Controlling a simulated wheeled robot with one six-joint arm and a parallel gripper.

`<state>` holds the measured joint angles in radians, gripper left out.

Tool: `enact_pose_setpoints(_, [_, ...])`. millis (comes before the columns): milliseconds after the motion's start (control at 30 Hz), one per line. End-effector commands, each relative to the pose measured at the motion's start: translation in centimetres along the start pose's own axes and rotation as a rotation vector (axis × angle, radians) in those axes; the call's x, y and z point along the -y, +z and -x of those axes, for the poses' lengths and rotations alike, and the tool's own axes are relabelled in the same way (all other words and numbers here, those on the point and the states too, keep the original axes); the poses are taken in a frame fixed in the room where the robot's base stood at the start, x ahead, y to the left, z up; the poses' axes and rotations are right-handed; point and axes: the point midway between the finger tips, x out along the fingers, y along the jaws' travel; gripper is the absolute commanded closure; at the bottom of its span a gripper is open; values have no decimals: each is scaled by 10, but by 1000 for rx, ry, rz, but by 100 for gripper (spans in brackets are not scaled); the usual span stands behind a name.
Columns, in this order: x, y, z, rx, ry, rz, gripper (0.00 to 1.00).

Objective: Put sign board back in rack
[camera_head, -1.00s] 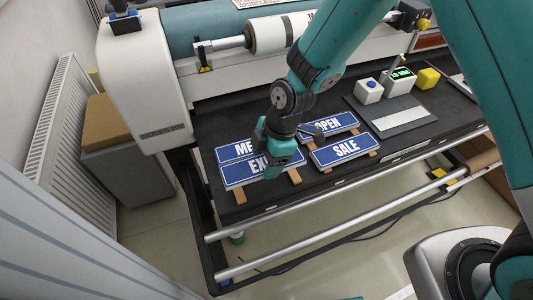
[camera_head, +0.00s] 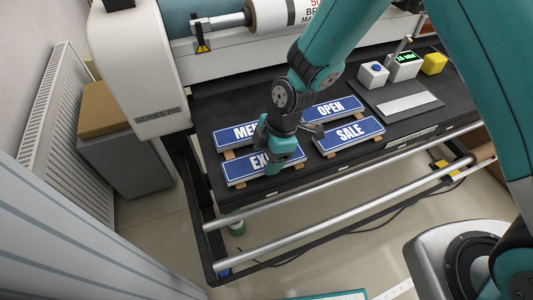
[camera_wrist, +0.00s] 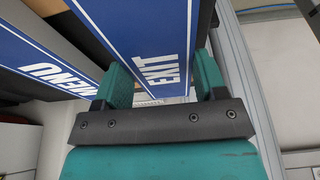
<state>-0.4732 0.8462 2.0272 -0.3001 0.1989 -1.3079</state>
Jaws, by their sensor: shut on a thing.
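The blue EXIT sign board (camera_head: 240,170) is at the front left of the black table, over wooden slats. My gripper (camera_head: 277,164) is shut on this board near its right part. In the wrist view the EXIT board (camera_wrist: 150,40) stands between the two teal fingers (camera_wrist: 160,78). I cannot tell whether its underside touches the slats. The MENU board (camera_head: 240,134) lies behind it, also partly in the wrist view (camera_wrist: 50,75). The OPEN board (camera_head: 332,108) and the SALE board (camera_head: 350,132) lie to the right on slats.
A grey plate (camera_head: 408,108) lies to the right of the boards. A blue-button box (camera_head: 373,75), a green display box (camera_head: 405,67) and a yellow block (camera_head: 435,63) stand behind it. Metal rails (camera_head: 330,195) run along the table front. A roll machine (camera_head: 140,75) stands behind.

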Motion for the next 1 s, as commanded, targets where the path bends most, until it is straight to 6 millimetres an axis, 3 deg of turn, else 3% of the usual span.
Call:
enact_pose_setpoints(33, [0, 0, 0, 0, 0, 0, 64])
enact_pose_setpoints(67, [0, 0, 0, 0, 0, 0, 33])
enact_pose_setpoints(200, [0, 0, 0, 0, 0, 0, 5])
enact_pose_setpoints(567, [-1, 0, 7, -1, 3, 0, 5])
enact_pose_setpoints(767, [-2, 0, 43, -2, 8, 0, 5])
enact_pose_setpoints(1000, [-1, 0, 106, -1, 8, 0, 5])
